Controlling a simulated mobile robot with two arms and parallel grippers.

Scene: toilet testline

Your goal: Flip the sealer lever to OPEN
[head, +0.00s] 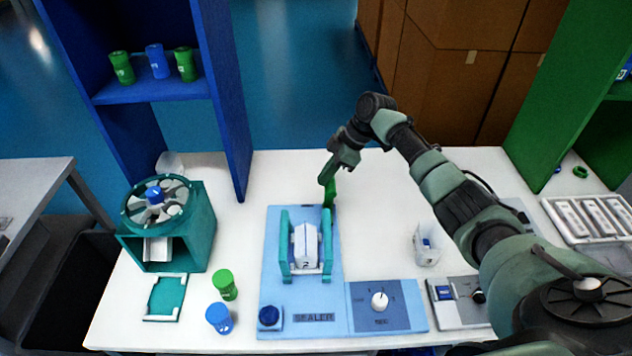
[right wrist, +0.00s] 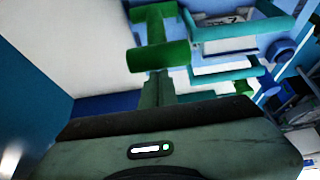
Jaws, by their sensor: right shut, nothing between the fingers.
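The sealer (head: 312,316) is a blue base plate labelled SEALER on the white table, with a teal frame (head: 285,245) around a white piece marked 2. Its green lever (head: 330,192) stands up at the back of the plate. In the right wrist view the lever (right wrist: 158,55) shows as a green bar with crosspieces, just beyond my fingers. My right gripper (head: 328,178) is shut and empty, at the top of the lever. The fingertips (right wrist: 157,80) look close to or against its near crosspiece; contact is unclear. My left gripper is not in view.
A panel with a white dial (head: 379,301) and a blue button (head: 269,316) sit at the sealer's front. A green jar (head: 225,285) and a blue jar (head: 219,318) stand left. A teal fan-topped box (head: 205,225) is further left. A clear cup (head: 426,248) stands right.

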